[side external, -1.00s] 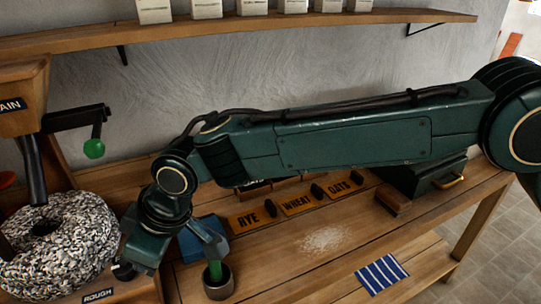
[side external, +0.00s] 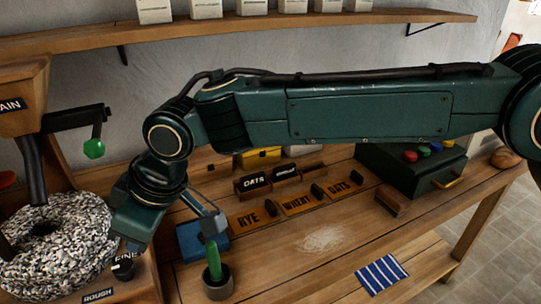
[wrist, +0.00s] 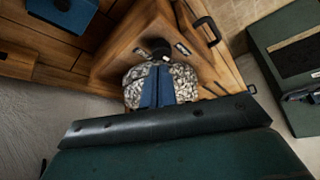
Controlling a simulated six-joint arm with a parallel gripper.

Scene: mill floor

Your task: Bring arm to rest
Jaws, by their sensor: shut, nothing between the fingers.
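My gripper shows in the wrist view as two blue fingers (wrist: 157,86) pressed together, with nothing between them. Beyond them in that view lies the speckled millstone. In the side view my arm reaches from the right to the left and bends down at the wrist, above the bench beside the speckled millstone (side external: 50,245). The fingertips are hard to make out there. A green rod (side external: 213,258) stands in a small grey cup (side external: 218,285), below and right of my wrist.
A blue box (side external: 192,245) sits behind the cup. Labelled wooden bins (side external: 300,203) line the bench, with a dark green case (side external: 400,172) to the right. A black knob (side external: 123,269) is below my wrist. A striped cloth (side external: 382,273) lies near the front. A shelf (side external: 300,24) runs behind.

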